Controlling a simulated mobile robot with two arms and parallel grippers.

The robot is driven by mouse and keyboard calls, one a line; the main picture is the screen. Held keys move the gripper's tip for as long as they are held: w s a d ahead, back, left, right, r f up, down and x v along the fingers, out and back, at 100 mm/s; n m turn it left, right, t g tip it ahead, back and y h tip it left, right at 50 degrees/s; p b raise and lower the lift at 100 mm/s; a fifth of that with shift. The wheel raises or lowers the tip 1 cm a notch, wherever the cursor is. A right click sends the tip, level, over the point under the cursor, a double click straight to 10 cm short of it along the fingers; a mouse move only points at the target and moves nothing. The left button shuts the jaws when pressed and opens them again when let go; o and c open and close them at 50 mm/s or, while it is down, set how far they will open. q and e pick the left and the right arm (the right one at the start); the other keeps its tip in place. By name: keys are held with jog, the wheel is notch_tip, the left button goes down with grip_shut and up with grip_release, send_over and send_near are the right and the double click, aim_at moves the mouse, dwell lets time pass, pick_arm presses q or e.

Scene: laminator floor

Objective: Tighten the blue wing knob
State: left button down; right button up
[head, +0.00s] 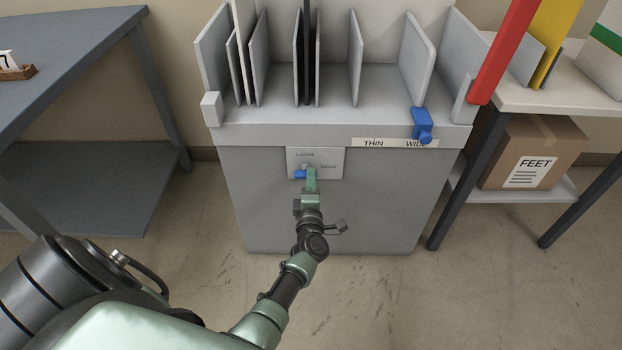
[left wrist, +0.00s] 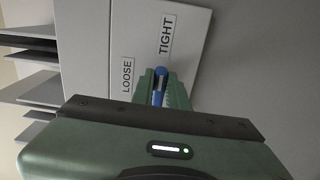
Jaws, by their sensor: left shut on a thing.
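The blue wing knob (head: 299,175) sits on a pale plate (head: 331,172) on the front of the grey cabinet. The plate is marked LOOSE along its top and TIGHT at its right. My left gripper (head: 311,176) reaches the knob from the front and partly covers it; a blue wing end shows to its left. In the left wrist view the knob (left wrist: 160,86) shows as a blue bar between the green fingers, which are shut on it. The same plate (left wrist: 143,20) shows behind, with both words turned sideways. My right gripper is in neither view.
A blue clamp (head: 422,126) sits on the cabinet's front edge by a THIN/WIDE strip (head: 366,142). Upright dividers (head: 418,62) stand on top. A grey table (head: 62,60) is at left, a shelf with a FEET box (head: 520,140) at right. The floor in front is clear.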

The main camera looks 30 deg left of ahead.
pick_arm(q)
jog(key=c, duration=1.4)
grip_release()
jog(key=shift+s, duration=0.1)
